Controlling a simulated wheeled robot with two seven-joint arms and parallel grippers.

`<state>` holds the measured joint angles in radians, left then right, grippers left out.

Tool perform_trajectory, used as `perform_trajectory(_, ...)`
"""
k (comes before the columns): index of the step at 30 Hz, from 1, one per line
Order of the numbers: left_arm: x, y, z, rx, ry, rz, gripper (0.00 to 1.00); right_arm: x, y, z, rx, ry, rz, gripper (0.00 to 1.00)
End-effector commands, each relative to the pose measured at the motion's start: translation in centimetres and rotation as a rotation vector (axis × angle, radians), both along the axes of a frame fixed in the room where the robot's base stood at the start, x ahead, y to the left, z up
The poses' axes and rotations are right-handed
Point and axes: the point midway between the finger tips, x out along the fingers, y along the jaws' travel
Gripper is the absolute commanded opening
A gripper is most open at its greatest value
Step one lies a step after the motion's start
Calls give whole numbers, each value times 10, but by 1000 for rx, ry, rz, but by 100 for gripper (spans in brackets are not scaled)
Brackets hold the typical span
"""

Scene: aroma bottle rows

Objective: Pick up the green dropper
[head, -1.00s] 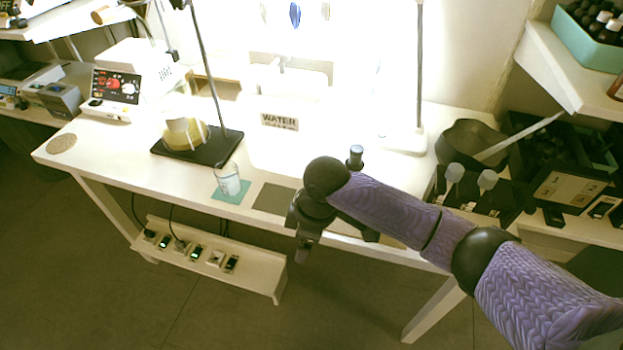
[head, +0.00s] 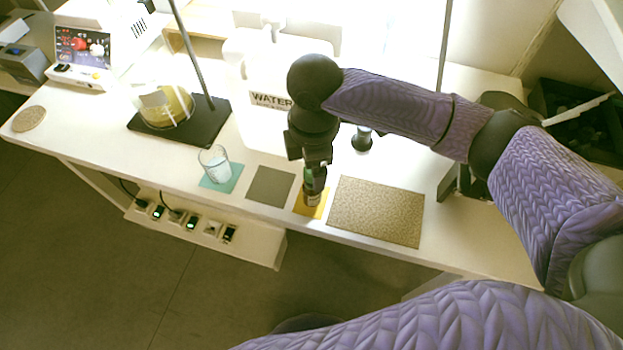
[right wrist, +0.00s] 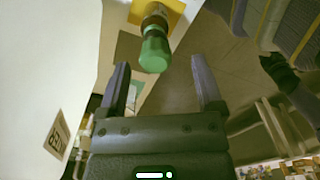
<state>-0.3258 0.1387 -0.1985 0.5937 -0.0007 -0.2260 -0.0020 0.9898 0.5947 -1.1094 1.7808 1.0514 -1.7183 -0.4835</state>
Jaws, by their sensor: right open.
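The green dropper (right wrist: 155,52) is the green top of a small dark bottle (head: 313,198). The bottle stands on a yellow mat (head: 300,207) near the table's front edge. In the right wrist view the bottle sits at the top, on the yellow mat (right wrist: 175,8). My right gripper (head: 311,168) is just above the bottle in the head view and partly hides the dropper. In the right wrist view its fingers (right wrist: 160,64) are open and empty, with the dropper just beyond the fingertips, roughly centred between them. My left gripper is not in view.
A glass beaker (head: 214,164) on a teal mat and a bare grey mat (head: 269,187) are to the left. A speckled mat (head: 376,212) is right. A WATER container (head: 268,100) and a dark-topped object (head: 362,138) stand behind. A stand with a flask (head: 165,105) is farther left.

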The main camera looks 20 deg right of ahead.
Motion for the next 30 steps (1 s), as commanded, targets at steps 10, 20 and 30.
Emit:
perform_trajectory(10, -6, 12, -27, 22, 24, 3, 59, 5, 0, -46, -1, -2, -1, 85)
perform_trajectory(20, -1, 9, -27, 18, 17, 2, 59, 5, 0, -45, -1, -2, -1, 34)
perform_trajectory(30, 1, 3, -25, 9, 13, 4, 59, 5, 0, -40, 0, -3, -1, 30)
